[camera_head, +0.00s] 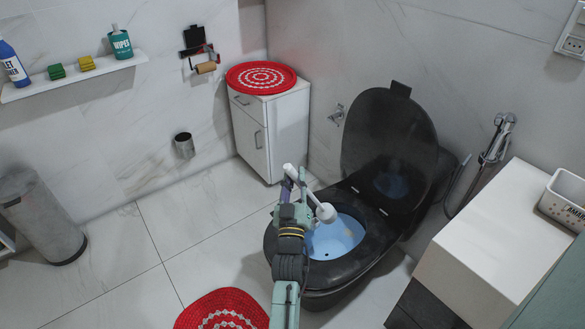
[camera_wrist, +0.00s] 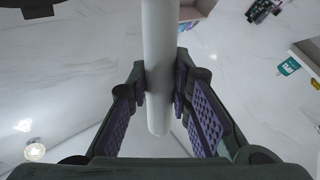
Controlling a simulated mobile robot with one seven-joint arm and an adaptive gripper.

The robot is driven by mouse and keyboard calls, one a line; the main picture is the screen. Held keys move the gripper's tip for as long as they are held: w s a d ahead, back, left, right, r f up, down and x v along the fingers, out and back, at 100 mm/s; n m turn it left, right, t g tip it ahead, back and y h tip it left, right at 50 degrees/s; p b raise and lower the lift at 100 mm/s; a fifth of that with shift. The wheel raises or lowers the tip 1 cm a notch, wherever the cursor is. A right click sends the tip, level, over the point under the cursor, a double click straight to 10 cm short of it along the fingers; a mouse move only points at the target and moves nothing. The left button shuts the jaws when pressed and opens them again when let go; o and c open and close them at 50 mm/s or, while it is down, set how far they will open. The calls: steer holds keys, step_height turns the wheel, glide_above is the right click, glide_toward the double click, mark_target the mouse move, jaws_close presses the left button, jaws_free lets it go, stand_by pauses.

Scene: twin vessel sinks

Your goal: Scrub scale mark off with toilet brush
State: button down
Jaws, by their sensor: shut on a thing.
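My gripper (camera_head: 299,193) is shut on the white handle of the toilet brush (camera_head: 327,213). In the wrist view the pale brush handle (camera_wrist: 160,50) runs between the two purple-padded fingers of my gripper (camera_wrist: 162,85). The brush is tilted in the head view, with its round white head lower right, over the near-left part of the open toilet's bowl. I cannot tell whether the head touches the bowl. The black toilet (camera_head: 285,246) has its lid up and a pale blue bowl inside (camera_head: 340,237).
A white counter (camera_head: 490,235) with a white basket (camera_head: 563,200) stands at the right. A white cabinet (camera_head: 288,135) with a red mat (camera_head: 261,77) stands behind. A metal bin (camera_head: 42,220) is at the left.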

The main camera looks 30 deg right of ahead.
mark_target(318, 205)
steer(key=d+f+b, duration=0.2)
steer(key=f, duration=0.3)
steer(key=d+f+b, duration=0.2)
steer(key=d+f, duration=0.1)
steer(key=f, duration=0.2)
steer(key=d+f+b, duration=0.2)
steer(key=d+f, duration=0.1)
steer(key=f, duration=0.2)
steer(key=shift+w+d+f+b, duration=0.15)
steer(key=shift+w+f+b, duration=0.15)
steer(key=shift+w+b, duration=0.05)
steer(key=shift+d+f+b, duration=0.55)
steer(key=shift+f, duration=0.35)
